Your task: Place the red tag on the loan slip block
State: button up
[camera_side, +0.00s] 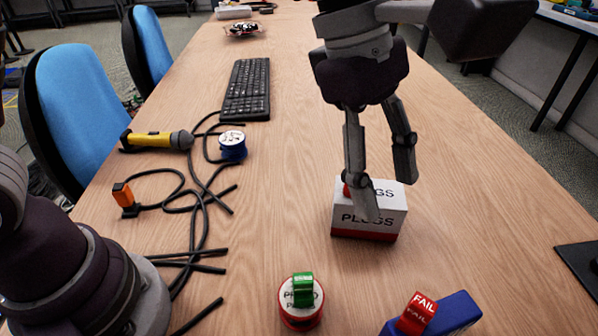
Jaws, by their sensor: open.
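A red tag lettered FAIL (419,309) sits against a blue block (455,314) at the bottom right, partly cut off by the frame edge. A white box lettered PLUGS (368,219) with a red base stands under my gripper. A small red piece (347,190) shows at the box's top left edge, mostly hidden behind a finger, so I cannot tell what it is. My gripper (389,198) is open, its fingers spread over and in front of the white box. I cannot make out any block lettered as a loan slip.
A green tag (303,290) sits on a round red and white item (302,314) at the bottom. Black cables (205,200), a blue spool (232,150), a yellow-handled tool (157,140) and a keyboard (247,88) lie left.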

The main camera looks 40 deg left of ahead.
jog(key=s+a+m+t+y, duration=0.2)
jog(key=s+a+m, duration=0.1)
jog(key=a+m, duration=0.5)
jog(key=s+a+f+m+t+y, duration=0.1)
jog(key=s+a+m+t+y, duration=0.1)
jog(key=a+m, duration=0.6)
jog(key=s+a, duration=0.1)
jog(key=a, duration=0.6)
jog(key=shift+s+a+f+t, duration=0.2)
jog(key=shift+f+t, duration=0.1)
jog(key=shift+t, duration=0.1)
